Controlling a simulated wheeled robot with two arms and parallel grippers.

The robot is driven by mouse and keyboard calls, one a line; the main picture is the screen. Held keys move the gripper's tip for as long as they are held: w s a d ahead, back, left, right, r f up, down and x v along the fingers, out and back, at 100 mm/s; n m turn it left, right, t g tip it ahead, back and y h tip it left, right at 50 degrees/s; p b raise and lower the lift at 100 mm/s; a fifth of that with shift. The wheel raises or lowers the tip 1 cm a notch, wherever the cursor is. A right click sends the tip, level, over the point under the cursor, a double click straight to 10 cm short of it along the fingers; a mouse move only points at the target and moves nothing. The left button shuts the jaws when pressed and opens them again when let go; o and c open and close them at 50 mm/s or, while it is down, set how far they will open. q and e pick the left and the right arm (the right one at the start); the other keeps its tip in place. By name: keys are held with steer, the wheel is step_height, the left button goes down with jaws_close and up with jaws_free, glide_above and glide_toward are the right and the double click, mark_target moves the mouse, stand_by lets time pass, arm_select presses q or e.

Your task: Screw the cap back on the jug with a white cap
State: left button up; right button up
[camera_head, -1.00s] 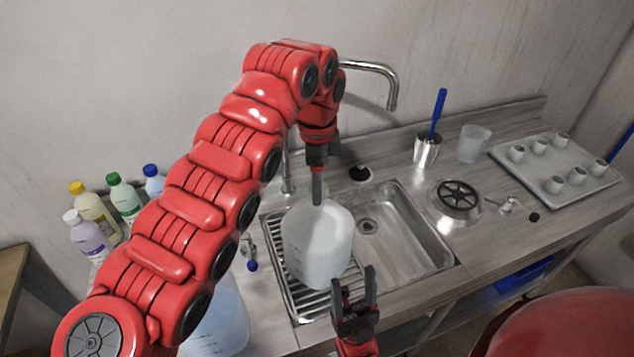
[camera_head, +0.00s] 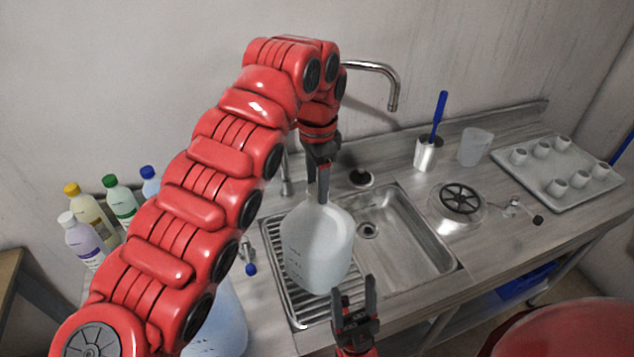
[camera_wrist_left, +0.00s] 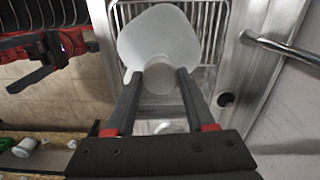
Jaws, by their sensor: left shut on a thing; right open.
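The translucent white jug (camera_head: 318,250) stands upright on the ribbed drainboard left of the sink basin. My left gripper (camera_head: 323,192) points down over its neck. In the left wrist view, my left gripper (camera_wrist_left: 158,76) is shut on the round white cap (camera_wrist_left: 158,80), with one finger on each side. The cap is over the mouth of the jug (camera_wrist_left: 160,35); whether its thread is engaged cannot be seen. In the head view the fingers hide the cap. My right gripper (camera_head: 354,298) is open and empty, in front of the jug and to its lower right.
A bluish jug (camera_head: 225,325) stands at lower left, partly behind my left arm. Several capped bottles (camera_head: 88,235) are at far left. A faucet (camera_head: 375,70) arches behind. A cup with a blue brush (camera_head: 428,153) and a tray (camera_head: 600,190) of small cups are at right.

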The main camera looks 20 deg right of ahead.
arm_select(q)
jaws_close()
steer(key=shift+m+p, duration=0.55)
steer(key=shift+m, duration=0.05)
steer(key=shift+r+m+p, duration=0.1)
steer(key=shift+m+p, duration=0.3)
steer(key=shift+m, duration=0.3)
steer(key=shift+m+p, duration=0.55)
steer(key=shift+m, duration=0.55)
steer(key=shift+f+m, duration=0.25)
steer(key=shift+m, duration=0.25)
